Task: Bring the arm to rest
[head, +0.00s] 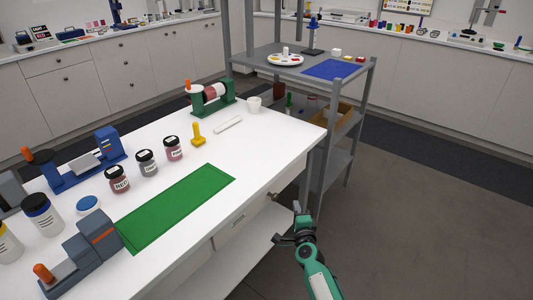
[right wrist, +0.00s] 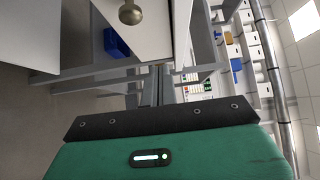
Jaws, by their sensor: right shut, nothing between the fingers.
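My right arm, green and grey, comes up from the bottom of the head view. My right gripper (head: 297,208) hangs over the grey floor just off the white table's front edge, beside the drawer. It is shut and empty. My left gripper is not in view.
The white table (head: 262,150) holds a green mat (head: 180,208), several jars and grinder-like devices. A grey shelf unit (head: 330,150) stands behind the gripper. A round drawer knob (right wrist: 130,12) shows in the right wrist view. Floor (head: 430,210) to the right is clear.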

